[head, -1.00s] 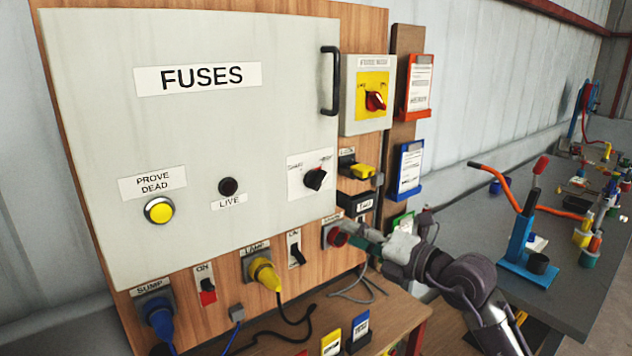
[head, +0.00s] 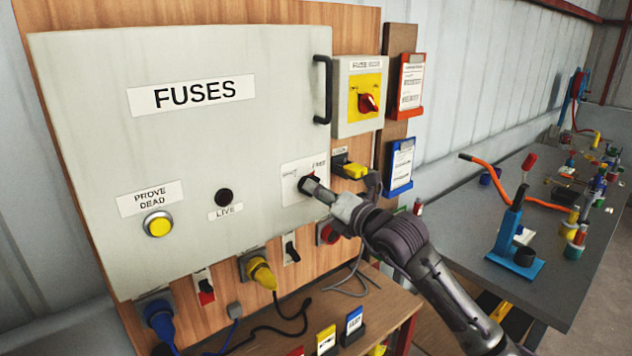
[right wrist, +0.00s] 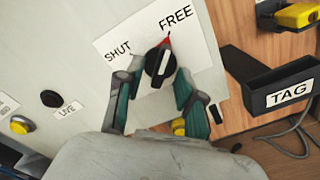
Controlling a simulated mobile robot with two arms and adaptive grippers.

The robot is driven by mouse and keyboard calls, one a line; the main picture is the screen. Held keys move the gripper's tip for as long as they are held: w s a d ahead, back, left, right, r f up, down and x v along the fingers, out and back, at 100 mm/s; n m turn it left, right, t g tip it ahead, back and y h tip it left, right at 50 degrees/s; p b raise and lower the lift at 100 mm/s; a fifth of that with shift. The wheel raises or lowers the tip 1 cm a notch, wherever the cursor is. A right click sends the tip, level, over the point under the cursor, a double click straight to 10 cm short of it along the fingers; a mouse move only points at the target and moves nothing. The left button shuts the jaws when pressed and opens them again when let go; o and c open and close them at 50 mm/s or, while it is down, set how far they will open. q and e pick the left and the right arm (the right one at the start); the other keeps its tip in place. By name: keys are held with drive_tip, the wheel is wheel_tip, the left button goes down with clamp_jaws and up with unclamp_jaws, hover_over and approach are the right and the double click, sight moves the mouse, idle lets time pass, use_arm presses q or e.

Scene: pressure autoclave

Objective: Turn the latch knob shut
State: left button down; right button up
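The black latch knob (right wrist: 160,63) sits on a white label plate (right wrist: 190,47) marked SHUT at left and FREE at right. Its white line and red tip point up towards FREE. My right gripper (right wrist: 151,84) is open, with one green-padded finger on each side just below the knob; I cannot tell if either touches it. In the head view my right gripper (head: 316,188) reaches the label plate (head: 296,171) on the fuse door (head: 90,130) and largely hides the knob. My left gripper is not in view.
A black TAG holder (right wrist: 290,92) sticks out to the right of the knob in the wrist view. A door handle (head: 323,90) and red rotary switch (head: 368,103) are above. Plugs and cables hang below. A workbench (head: 460,215) stands at right.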

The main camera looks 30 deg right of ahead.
drive_tip(key=shift+w, duration=0.7)
drive_tip(key=shift+a, duration=0.1)
clamp_jaws()
drive_tip(key=shift+f+n+b, duration=0.1)
drive_tip(key=shift+n+b, duration=8.7)
drive_tip(key=shift+b, duration=0.45)
drive_tip(key=shift+n, duration=0.3)
